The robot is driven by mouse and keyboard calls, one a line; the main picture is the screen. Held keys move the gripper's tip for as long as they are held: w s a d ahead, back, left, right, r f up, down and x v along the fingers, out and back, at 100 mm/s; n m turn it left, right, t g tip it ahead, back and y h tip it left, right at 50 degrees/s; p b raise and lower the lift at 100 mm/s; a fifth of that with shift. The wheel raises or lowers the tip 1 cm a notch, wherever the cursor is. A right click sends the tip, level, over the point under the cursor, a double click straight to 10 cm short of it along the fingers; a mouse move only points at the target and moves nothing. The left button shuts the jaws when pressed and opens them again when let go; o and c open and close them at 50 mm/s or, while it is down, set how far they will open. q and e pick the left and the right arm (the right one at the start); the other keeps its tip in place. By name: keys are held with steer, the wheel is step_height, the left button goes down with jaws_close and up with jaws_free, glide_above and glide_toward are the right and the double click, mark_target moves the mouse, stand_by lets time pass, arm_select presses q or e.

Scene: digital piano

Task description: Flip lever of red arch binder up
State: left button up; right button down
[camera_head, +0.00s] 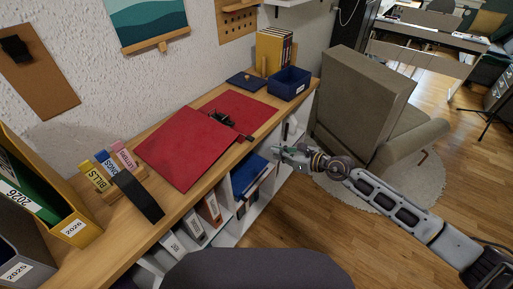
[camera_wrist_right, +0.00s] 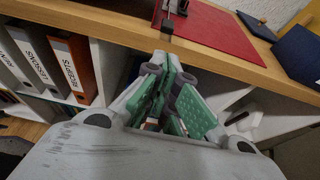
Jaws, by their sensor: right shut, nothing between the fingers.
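The red arch binder (camera_head: 187,147) lies open and flat on the wooden desk. Its dark metal arch mechanism (camera_head: 222,118) sits near the middle, and a lever (camera_head: 246,137) reaches from it toward the desk's front edge. In the right wrist view, the red binder (camera_wrist_right: 222,33) is at the top, with the lever (camera_wrist_right: 167,28) sticking out toward the desk edge. My right gripper (camera_head: 281,152) is shut and empty, in front of the desk and apart from the binder. Its green-padded fingers (camera_wrist_right: 164,70) point toward the desk edge below the lever. My left gripper is not in view.
The wooden desk (camera_head: 40,271) has a shelf with upright binders (camera_head: 209,208) below it. A blue tray (camera_head: 289,84) stands right of the red binder; a small rack and black strip (camera_head: 138,195) lie left. A beige armchair (camera_head: 352,98) is beyond the desk's right end.

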glide_toward(252, 146)
steer(key=x, duration=0.4)
steer(key=shift+s+a+r, duration=0.1)
steer(key=shift+a, duration=0.05)
steer(key=shift+x, duration=1.1)
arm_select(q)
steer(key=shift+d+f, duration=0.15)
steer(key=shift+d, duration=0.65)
arm_select(e)
steer(key=shift+a, duration=0.1)
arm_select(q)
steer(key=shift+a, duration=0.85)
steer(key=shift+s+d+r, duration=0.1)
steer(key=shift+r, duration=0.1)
